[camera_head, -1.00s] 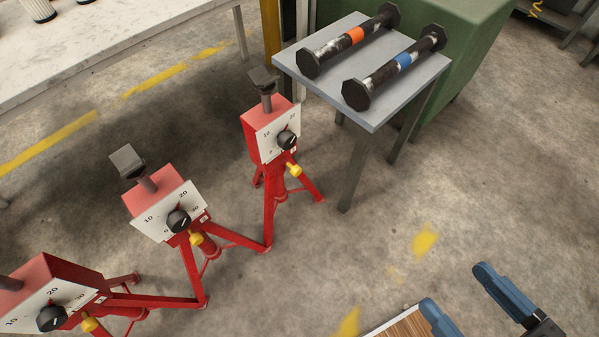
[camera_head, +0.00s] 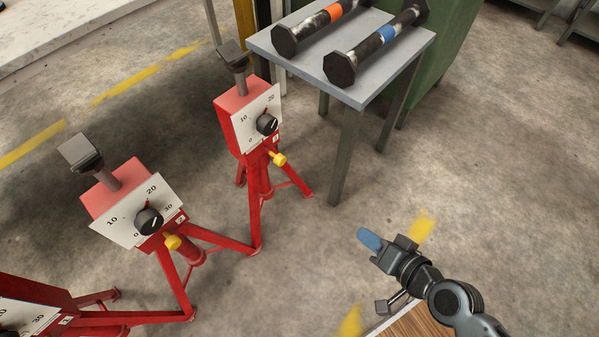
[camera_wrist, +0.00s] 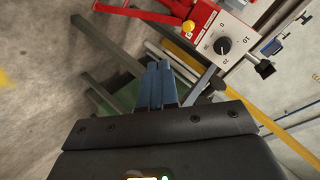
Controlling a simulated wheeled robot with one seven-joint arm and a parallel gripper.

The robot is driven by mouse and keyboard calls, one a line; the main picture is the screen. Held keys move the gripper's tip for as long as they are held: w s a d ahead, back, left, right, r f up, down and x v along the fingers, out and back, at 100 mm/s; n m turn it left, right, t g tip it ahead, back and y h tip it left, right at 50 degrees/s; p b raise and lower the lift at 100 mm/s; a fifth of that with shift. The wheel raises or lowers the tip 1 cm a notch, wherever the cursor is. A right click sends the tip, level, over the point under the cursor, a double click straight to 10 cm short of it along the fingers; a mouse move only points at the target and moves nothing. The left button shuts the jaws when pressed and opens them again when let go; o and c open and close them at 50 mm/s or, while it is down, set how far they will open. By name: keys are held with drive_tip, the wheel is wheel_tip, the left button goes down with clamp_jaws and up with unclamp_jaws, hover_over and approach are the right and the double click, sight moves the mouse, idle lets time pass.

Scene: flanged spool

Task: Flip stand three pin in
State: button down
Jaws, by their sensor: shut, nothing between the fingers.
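Stand three (camera_head: 238,118) is the red tripod stand nearest the grey table, with a white dial plate and black knob. Its yellow pin (camera_head: 278,159) sticks out below the plate. A red stand, seemingly the same one, shows rotated at the top of the wrist view (camera_wrist: 200,14), with a yellow pin (camera_wrist: 188,27) left of its knob. My gripper (camera_head: 369,239) is to the right of and lower in the picture than the pin, apart from it, over open floor. In the wrist view its blue fingers (camera_wrist: 158,66) are together and empty.
Two similar red stands, a middle one (camera_head: 120,190) and one cut off at lower left (camera_head: 35,290), stand in a row. The grey table (camera_head: 400,62) holds two dark spools, banded orange (camera_head: 335,12) and blue (camera_head: 386,34). Floor between stand three and my gripper is clear.

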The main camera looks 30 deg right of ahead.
drive_tip(key=w+f+m+t+y+b, duration=0.1)
drive_tip(key=w+f+m+y+b, duration=0.1)
drive_tip(key=w, duration=0.6)
drive_tip(key=w+d+f+m+t+y+b, duration=0.1)
drive_tip(key=w+f+m+b, duration=0.1)
drive_tip(key=w, duration=0.6)
drive_tip(key=shift+w+d+f+m+y+b, duration=0.3)
drive_tip(key=shift+f+y+b, duration=0.15)
drive_tip(key=shift+f, duration=0.45)
drive_tip(key=b, duration=0.2)
approach(283, 163)
drive_tip(key=x, duration=0.5)
drive_tip(key=shift+f, duration=0.2)
drive_tip(key=shift+w+a, duration=0.25)
drive_tip(key=shift+w, duration=0.4)
